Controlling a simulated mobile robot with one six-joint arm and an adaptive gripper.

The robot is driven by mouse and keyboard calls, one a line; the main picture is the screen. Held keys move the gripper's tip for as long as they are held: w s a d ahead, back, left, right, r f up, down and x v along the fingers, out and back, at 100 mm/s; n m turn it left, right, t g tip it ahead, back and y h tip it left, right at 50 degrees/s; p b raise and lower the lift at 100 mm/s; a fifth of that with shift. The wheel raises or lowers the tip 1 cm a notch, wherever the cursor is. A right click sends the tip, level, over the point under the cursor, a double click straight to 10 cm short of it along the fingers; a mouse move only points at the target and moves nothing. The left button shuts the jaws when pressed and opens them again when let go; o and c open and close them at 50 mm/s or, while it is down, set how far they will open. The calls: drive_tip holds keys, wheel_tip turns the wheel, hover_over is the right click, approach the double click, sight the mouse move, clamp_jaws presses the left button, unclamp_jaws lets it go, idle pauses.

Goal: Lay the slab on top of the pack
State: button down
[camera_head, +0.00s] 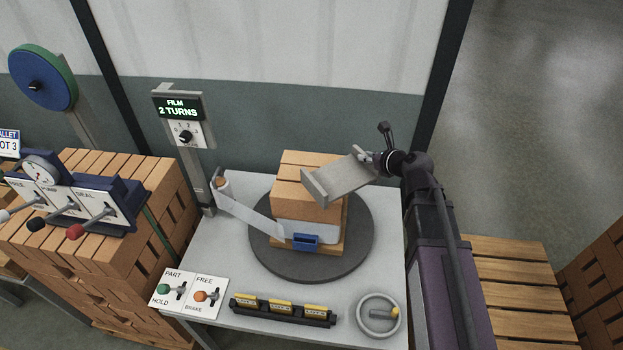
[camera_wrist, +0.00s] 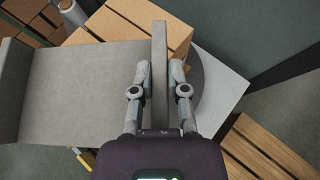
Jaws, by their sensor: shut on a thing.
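The slab (camera_head: 338,180) is a grey plate with raised or turned edges. It is held tilted above the right part of the pack; a gap between them cannot be judged. My gripper (camera_head: 369,159) is shut on its right end. In the wrist view, the two fingers of my gripper (camera_wrist: 160,75) pinch an upright edge of the slab (camera_wrist: 85,90). The pack (camera_head: 300,204) is a block of orange bricks on a dark round turntable (camera_head: 270,262). Pale film (camera_head: 250,217) runs from a roll to the pack's lower part, with a blue clip (camera_head: 304,241) in front. The slab hides part of the pack's top.
A film post (camera_head: 181,110) reading "2 TURNS" stands behind left. A switch panel (camera_head: 188,292), a black rack with yellow-topped pieces (camera_head: 282,311) and a round grey dish (camera_head: 378,316) line the table's front. Brick stacks stand left; a wooden pallet (camera_head: 512,285) lies right.

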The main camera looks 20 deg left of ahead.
sight(338, 175)
drive_tip(key=shift+n+g+y, duration=0.3)
drive_tip(key=shift+n+g, duration=0.1)
drive_tip(key=s+a+f+b, duration=0.1)
drive_tip(key=a, duration=0.1)
drive_tip(key=s+a+f+b, duration=0.1)
drive_tip(key=s+a+f, duration=0.1)
drive_tip(key=a, duration=0.1)
drive_tip(key=s+a+f+b, duration=0.1)
drive_tip(key=s+a, duration=0.1)
drive_tip(key=shift+s+a+f+b, duration=0.15)
drive_tip(key=shift+s+f+b, duration=0.05)
drive_tip(key=shift+f+b, duration=0.2)
drive_tip(key=shift+r, duration=0.1)
drive_tip(key=w+a, duration=0.1)
drive_tip(key=w, duration=0.3)
drive_tip(key=w+a+f+b, duration=0.1)
drive_tip(key=w+a, duration=0.1)
drive_tip(key=w, duration=0.3)
drive_tip(key=w+a, duration=0.2)
drive_tip(key=w, duration=0.2)
drive_tip(key=shift+w+a+f, duration=0.2)
drive_tip(key=shift+w, duration=0.15)
drive_tip(key=shift+w+a, duration=0.2)
drive_tip(key=shift+w, duration=0.25)
drive_tip(key=shift+w+f+b, duration=0.25)
drive_tip(key=shift+b, duration=0.2)
drive_tip(key=shift+s+f+b, duration=0.1)
drive_tip(key=shift+f+b, duration=1.45)
drive_tip(key=shift+f, duration=0.05)
